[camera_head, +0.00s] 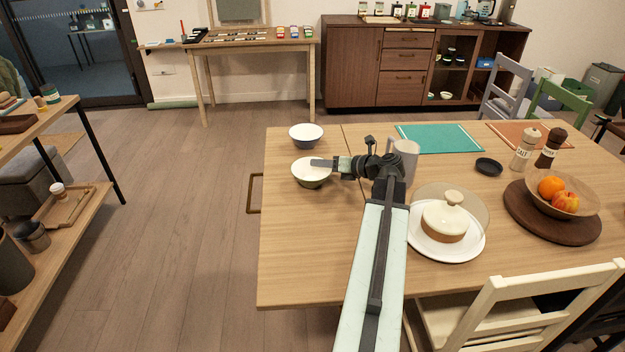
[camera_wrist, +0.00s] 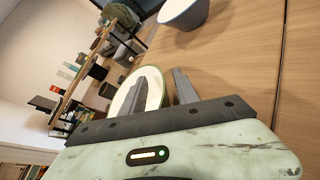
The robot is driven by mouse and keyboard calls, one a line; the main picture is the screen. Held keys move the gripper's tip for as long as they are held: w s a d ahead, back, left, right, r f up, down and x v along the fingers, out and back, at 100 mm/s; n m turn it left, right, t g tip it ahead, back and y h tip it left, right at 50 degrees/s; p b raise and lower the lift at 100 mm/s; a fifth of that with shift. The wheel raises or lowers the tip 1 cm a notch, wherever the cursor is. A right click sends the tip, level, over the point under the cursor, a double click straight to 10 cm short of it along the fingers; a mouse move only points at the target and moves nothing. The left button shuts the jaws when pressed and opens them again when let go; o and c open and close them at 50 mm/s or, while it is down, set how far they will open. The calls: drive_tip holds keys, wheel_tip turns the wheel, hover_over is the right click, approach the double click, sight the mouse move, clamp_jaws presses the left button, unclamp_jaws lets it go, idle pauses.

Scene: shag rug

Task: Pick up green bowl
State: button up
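The green bowl (camera_head: 308,178), pale inside with a green-grey rim, stands upright near the left edge of the dining table (camera_head: 300,235). In the wrist view the green bowl (camera_wrist: 152,82) lies just ahead of my gripper (camera_wrist: 159,82). The two fingers are apart. One finger appears in front of the bowl's inside and the other beyond its right rim, so the near wall seems to lie between them. Contact cannot be told. In the head view my gripper (camera_head: 318,163) reaches over the bowl's right rim from the right and partly hides it.
A blue-grey bowl (camera_head: 306,138) stands just behind the green bowl; it also shows in the wrist view (camera_wrist: 186,12). A grey mug (camera_head: 405,155) is close to my wrist. A covered dish (camera_head: 445,225) sits right of my arm. The table's front left is clear.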

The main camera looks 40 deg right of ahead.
drive_tip(key=shift+r, duration=0.1)
clamp_jaws()
drive_tip(key=shift+s, duration=0.1)
idle(1.1)
